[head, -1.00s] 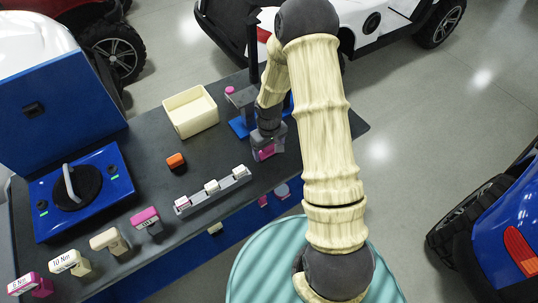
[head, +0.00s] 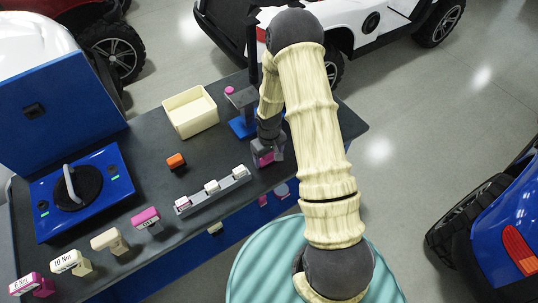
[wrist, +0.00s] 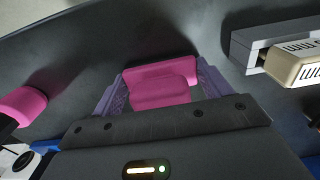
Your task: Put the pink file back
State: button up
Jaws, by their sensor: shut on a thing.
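My gripper (head: 266,156) is shut on a pink block-shaped thing (wrist: 162,84), which I take to be the pink file. The wrist view shows it between the two purple-grey fingers, over the dark bench top. In the head view its pink side (head: 265,159) shows at the fingertips. I cannot tell whether it touches the bench. A grey rail (head: 225,194) with several small light pieces lies to the left of my gripper.
A post stand with a pink knob (head: 230,91) is behind my gripper. Bare bench lies around the orange block.

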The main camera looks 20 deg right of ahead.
jog(key=o, duration=1)
jog(key=shift+s+a, duration=0.1)
jog(key=shift+o, duration=0.2)
jog(key=shift+r, duration=0.1)
jog(key=shift+r, duration=0.5)
notch_tip(320, 180, up, 10)
jog(key=shift+r+b, duration=0.1)
jog(key=shift+b, duration=0.55)
jog(key=shift+r, duration=0.4)
